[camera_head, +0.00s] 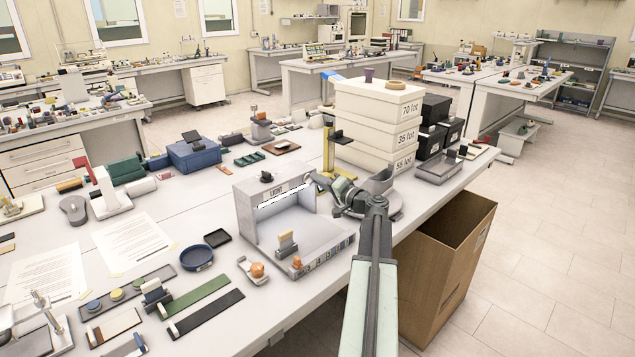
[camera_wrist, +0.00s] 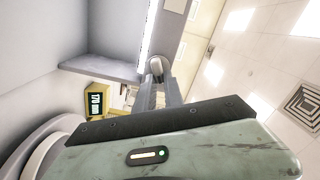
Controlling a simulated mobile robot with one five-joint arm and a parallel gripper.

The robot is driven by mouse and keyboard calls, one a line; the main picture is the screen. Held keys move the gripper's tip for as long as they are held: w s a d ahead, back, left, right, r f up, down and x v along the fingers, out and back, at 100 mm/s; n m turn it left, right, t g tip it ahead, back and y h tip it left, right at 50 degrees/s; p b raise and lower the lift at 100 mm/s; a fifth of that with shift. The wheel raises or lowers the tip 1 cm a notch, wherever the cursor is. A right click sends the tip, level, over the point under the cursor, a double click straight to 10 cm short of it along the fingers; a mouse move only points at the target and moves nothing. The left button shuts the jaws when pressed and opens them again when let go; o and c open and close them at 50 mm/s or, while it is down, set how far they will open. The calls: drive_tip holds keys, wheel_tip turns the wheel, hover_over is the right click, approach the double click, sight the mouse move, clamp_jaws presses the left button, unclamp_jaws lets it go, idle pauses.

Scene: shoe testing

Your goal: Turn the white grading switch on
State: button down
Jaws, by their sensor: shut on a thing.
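A grey light booth (camera_head: 246,216) stands near the table's front edge, with a bright white strip (camera_head: 284,196) under its top. In the wrist view the strip (camera_wrist: 148,28) runs beside a pale rounded knob (camera_wrist: 155,66), apparently the white grading switch. My gripper (camera_head: 313,180) is at the booth's upper right front corner. In the wrist view my gripper (camera_wrist: 157,82) is shut on the knob at its fingertips. In the head view the switch is too small and covered to make out, and its exact position cannot be told.
White boxes (camera_head: 376,133) are stacked behind my arm. A yellow gauge (camera_head: 329,150) stands behind the booth, its display (camera_wrist: 96,101) visible in the wrist view. A round grey stand (camera_head: 397,203) is right of the gripper.

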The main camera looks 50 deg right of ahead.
drive_tip(key=m, duration=0.5)
drive_tip(key=shift+d+f+m+b, duration=0.1)
drive_tip(key=shift+f+m+b, duration=0.15)
drive_tip(key=shift+m+b, duration=0.05)
idle(0.4)
drive_tip(key=c, duration=1.4)
unclamp_jaws()
drive_tip(key=shift+c, duration=0.2)
drive_tip(key=s, duration=0.7)
drive_tip(key=shift+s+a, duration=0.3)
drive_tip(key=shift+s, duration=0.05)
